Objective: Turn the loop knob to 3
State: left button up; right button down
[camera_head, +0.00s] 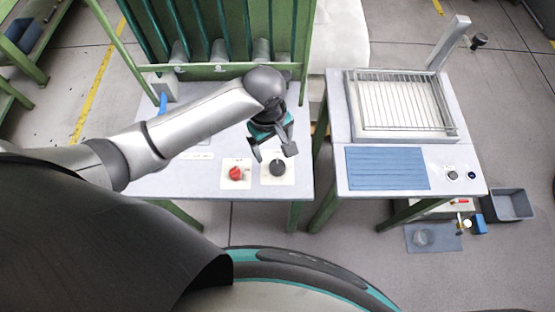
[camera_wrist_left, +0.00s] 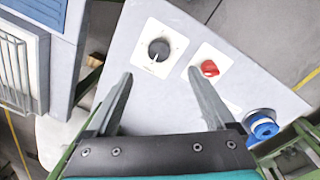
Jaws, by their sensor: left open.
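A black knob (camera_head: 278,168) sits on a white square plate on the grey panel, with a red knob (camera_head: 236,173) on a plate to its left. Their labels are too small to read, so I cannot tell which is the loop knob. In the left wrist view the black knob (camera_wrist_left: 159,49) has a light pointer mark, and the red knob (camera_wrist_left: 209,68) is to its right. My left gripper (camera_head: 272,151) is open and empty, close above the black knob, which lies just beyond the gap between the fingertips (camera_wrist_left: 160,75). My right gripper is not in view.
A green frame with grey cylinders (camera_head: 220,50) rises behind the panel. A blue part (camera_head: 163,102) stands at the panel's left. A gap separates the tables.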

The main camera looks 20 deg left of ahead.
aim_at(277, 166)
pick_arm(q)
jog(key=f+b, duration=0.1)
jog(key=f, duration=0.3)
jog(key=f+b, duration=0.1)
jog(key=f, duration=0.3)
jog(key=f+b, duration=0.1)
jog(key=f, duration=0.2)
jog(key=shift+w+d+f, duration=0.3)
jog(key=shift+w+f, duration=0.1)
jog(key=c, duration=1.4)
